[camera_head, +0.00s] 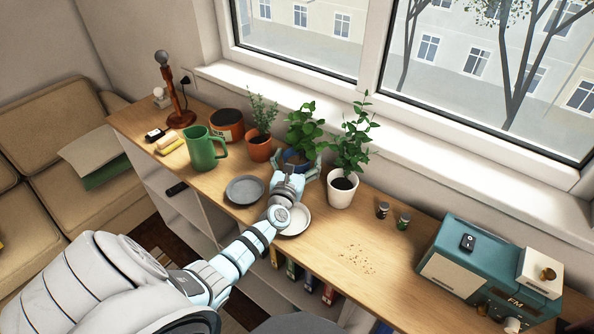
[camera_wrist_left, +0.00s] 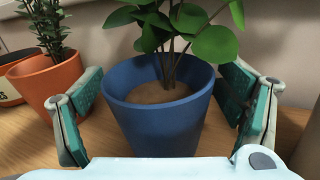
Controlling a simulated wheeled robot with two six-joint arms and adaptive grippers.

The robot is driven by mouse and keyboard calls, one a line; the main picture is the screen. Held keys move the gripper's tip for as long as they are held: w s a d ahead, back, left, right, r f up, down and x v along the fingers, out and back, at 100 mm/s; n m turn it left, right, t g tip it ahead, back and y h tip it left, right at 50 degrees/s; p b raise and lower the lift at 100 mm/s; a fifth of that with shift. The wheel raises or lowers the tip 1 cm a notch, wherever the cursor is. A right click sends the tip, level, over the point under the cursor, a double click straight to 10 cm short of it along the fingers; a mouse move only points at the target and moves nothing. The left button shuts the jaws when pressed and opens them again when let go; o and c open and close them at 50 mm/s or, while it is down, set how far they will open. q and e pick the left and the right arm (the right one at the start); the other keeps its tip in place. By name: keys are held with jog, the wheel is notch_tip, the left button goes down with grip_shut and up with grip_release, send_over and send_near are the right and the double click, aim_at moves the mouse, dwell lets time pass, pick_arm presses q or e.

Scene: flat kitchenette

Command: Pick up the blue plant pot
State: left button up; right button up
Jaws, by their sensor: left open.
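The blue plant pot (camera_wrist_left: 158,118) holds a leafy green plant and stands upright on the wooden counter. In the left wrist view it sits between the two fingers of my left gripper (camera_wrist_left: 160,125). The fingers are open, one on each side, with visible gaps to the pot. In the head view the blue pot (camera_head: 291,161) is partly hidden behind my left gripper (camera_head: 296,170), which reaches it from the front. My right gripper is not in view.
An orange pot (camera_head: 259,149) stands close on the left and a white pot (camera_head: 342,190) close on the right. A grey plate (camera_head: 244,190) and a white plate (camera_head: 297,219) lie in front. The windowsill (camera_head: 330,108) runs behind. A teal radio (camera_head: 480,265) stands at right.

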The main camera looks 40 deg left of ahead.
pick_arm(q)
jog(key=shift+w, duration=0.2)
jog(key=shift+s, duration=0.1)
jog(key=c, duration=1.5)
